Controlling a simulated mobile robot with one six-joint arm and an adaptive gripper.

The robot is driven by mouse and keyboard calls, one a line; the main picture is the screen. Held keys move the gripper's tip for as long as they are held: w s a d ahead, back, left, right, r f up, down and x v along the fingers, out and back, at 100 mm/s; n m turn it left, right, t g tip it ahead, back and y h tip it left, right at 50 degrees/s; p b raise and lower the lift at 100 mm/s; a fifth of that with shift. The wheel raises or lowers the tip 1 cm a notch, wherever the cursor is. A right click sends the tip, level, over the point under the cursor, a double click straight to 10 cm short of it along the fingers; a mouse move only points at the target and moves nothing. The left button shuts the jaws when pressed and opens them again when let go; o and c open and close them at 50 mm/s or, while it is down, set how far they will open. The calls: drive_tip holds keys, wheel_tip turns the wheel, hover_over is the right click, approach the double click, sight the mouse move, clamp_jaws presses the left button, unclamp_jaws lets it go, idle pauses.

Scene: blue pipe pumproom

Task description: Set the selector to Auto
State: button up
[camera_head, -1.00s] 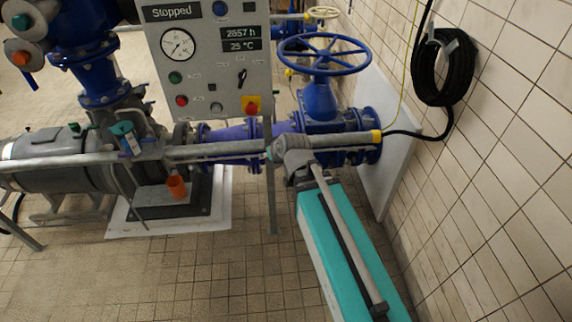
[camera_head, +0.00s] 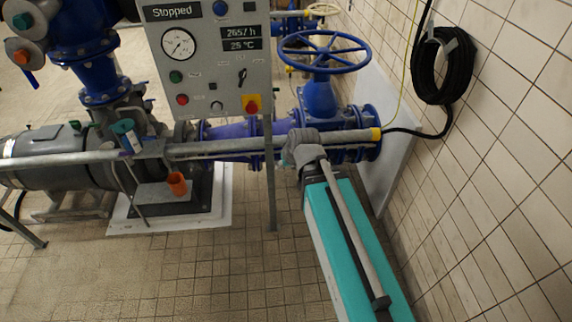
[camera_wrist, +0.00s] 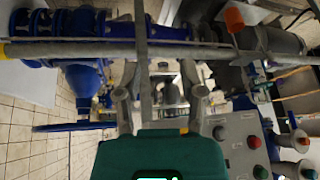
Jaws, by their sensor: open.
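The grey control panel (camera_head: 208,50) stands upright at top centre in the head view. A black lever-like switch (camera_head: 242,76), which looks like the selector, sits right of centre on it, slightly tilted; its position labels are too small to read. A small dark knob (camera_head: 216,106) sits lower down. The panel (camera_wrist: 238,148) also shows at lower right in the wrist view, partly cut off, and the lever cannot be made out there. My gripper (camera_wrist: 161,100) has its fingers spread apart, with nothing between them, away from the panel.
A blue handwheel (camera_head: 325,52) stands right. The tiled floor (camera_head: 190,270) is clear.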

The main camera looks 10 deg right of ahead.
drive_tip(key=shift+w+r, duration=0.1)
drive_tip(key=c, duration=0.4)
drive_tip(key=shift+w+a+r+h+p, duration=0.1)
drive_tip(key=shift+w+a+h+p, duration=0.1)
drive_tip(key=shift+h+p, duration=0.1)
drive_tip(key=shift+c, duration=1.3)
drive_tip(key=w+a+r+h+p, duration=0.1)
drive_tip(key=w+r+p, duration=0.1)
drive_tip(key=w+a+r+n+h+p, duration=0.1)
drive_tip(key=w+a+r+h+p, duration=0.1)
drive_tip(key=shift+w+a+h, duration=0.3)
drive_tip(key=shift+w, duration=0.05)
clamp_jaws()
drive_tip(key=w+a+r+n+t+h+p, duration=0.1)
drive_tip(key=w+a+r+h+p, duration=0.3)
drive_tip(key=a+r, duration=0.5)
drive_tip(key=w+a+r+n+t+h+p, duration=0.1)
drive_tip(key=w+a+r+t+h+p, duration=0.3)
drive_tip(key=a+r, duration=0.6)
wheel_tip(320, 180, up, 2)
drive_tip(key=shift+a+r+t+h+p, duration=0.1)
drive_tip(key=shift+a+t+h+p, duration=0.2)
drive_tip(key=shift+p, duration=0.25)
drive_tip(key=shift+d, duration=0.1)
